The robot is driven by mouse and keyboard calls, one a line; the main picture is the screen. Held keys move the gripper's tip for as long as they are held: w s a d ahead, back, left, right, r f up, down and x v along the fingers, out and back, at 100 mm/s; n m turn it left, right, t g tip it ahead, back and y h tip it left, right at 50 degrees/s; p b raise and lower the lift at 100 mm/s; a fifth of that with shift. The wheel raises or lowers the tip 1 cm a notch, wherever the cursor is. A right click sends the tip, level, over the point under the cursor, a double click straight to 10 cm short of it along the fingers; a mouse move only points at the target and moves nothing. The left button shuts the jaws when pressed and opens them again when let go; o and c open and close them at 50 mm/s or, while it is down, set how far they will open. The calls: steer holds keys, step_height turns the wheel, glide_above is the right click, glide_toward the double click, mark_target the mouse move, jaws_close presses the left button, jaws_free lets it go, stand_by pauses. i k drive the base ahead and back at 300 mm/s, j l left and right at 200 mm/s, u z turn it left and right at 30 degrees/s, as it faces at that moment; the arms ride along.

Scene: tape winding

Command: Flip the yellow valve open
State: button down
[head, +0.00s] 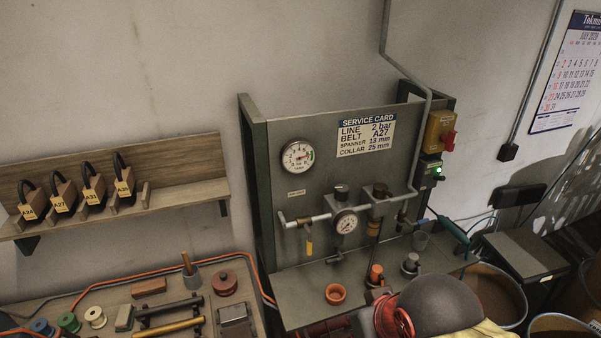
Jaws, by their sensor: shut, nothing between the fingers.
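The yellow valve lever (309,246) hangs straight down below the left part of the pale horizontal pipe (308,219) on the grey panel. It stands crosswise to the pipe. A small label sits on the panel just above it. To its right, a round gauge (345,222) is fitted below the pipe line. No gripper fingers show in this view, so I cannot see where my gripper is relative to the valve.
A larger gauge (298,156) and a service card (366,133) are on the panel. A grey dome (436,302) and red part (394,317) fill the lower front. Tools and spools crowd the left bench.

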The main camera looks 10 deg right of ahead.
mark_target(309, 242)
steer(key=k+l+u, duration=0.15)
steer(key=l+u, duration=0.3)
steer(key=k+l+u, duration=0.25)
steer(key=l+u, duration=0.15)
steer(key=k+l+u, duration=0.25)
steer(key=l+u, duration=0.2)
